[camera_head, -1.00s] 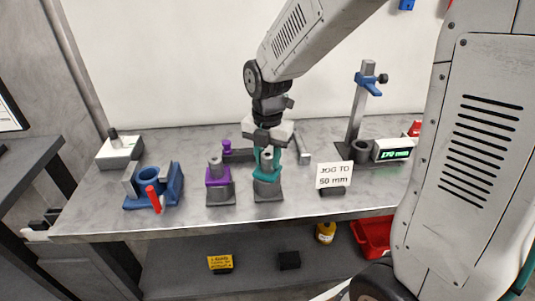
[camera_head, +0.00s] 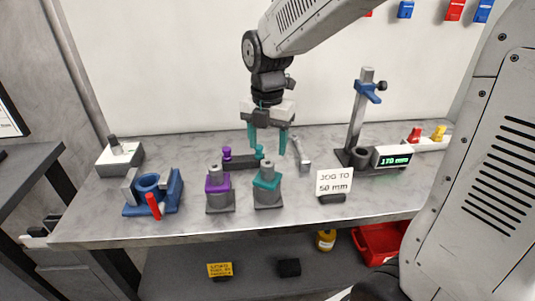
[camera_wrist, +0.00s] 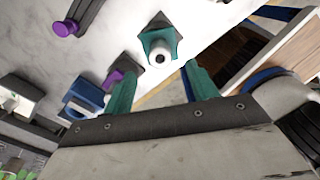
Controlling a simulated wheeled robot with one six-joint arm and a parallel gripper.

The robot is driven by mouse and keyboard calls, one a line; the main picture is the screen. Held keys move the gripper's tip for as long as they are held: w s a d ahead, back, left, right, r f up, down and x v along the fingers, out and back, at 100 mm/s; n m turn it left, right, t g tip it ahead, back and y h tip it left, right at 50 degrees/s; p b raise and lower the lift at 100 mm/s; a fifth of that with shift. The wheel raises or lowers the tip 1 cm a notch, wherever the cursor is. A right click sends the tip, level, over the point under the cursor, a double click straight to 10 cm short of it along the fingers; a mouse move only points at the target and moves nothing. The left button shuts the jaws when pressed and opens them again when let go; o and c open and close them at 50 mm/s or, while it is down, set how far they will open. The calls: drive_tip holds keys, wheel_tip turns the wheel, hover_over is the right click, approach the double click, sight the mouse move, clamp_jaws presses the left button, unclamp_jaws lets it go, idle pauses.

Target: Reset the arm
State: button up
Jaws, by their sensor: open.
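My gripper (camera_head: 267,139) hangs above the workbench (camera_head: 110,222), behind and above the teal-collared barrel (camera_head: 267,188). Its two teal fingers are spread apart with nothing between them. The teal-collared barrel stands upright on a grey base, and it also shows in the wrist view (camera_wrist: 160,45) just beyond the fingers (camera_wrist: 160,90). The purple-collared barrel (camera_head: 218,190) stands upright to its left. A dark block (camera_head: 240,162) with a purple knob and a teal knob lies behind the two barrels.
A blue fixture with a red handle (camera_head: 153,192) is at the left. A grey stand with a blue clamp (camera_head: 356,115) and a display reading 170 mm (camera_head: 393,160) is at the right. A sign reading "JOG TO 50 mm" (camera_head: 334,181) stands near the front edge.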

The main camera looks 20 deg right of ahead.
drive_tip(key=shift+r, duration=0.4)
drive_tip(key=m, duration=0.3)
drive_tip(key=shift+s+f, duration=0.1)
drive_tip(key=shift+s, duration=0.15)
drive_tip(key=s+d+r+m, duration=0.1)
drive_tip(key=s+r+m, duration=0.1)
drive_tip(key=s+m, duration=0.8)
drive_tip(key=s+d+r+m+t, duration=0.1)
drive_tip(key=s+d+r+m, duration=0.1)
drive_tip(key=s+m, duration=0.9)
drive_tip(key=shift+s+r+m, duration=0.25)
drive_tip(key=shift+r+m, duration=0.2)
drive_tip(key=shift+m, duration=0.75)
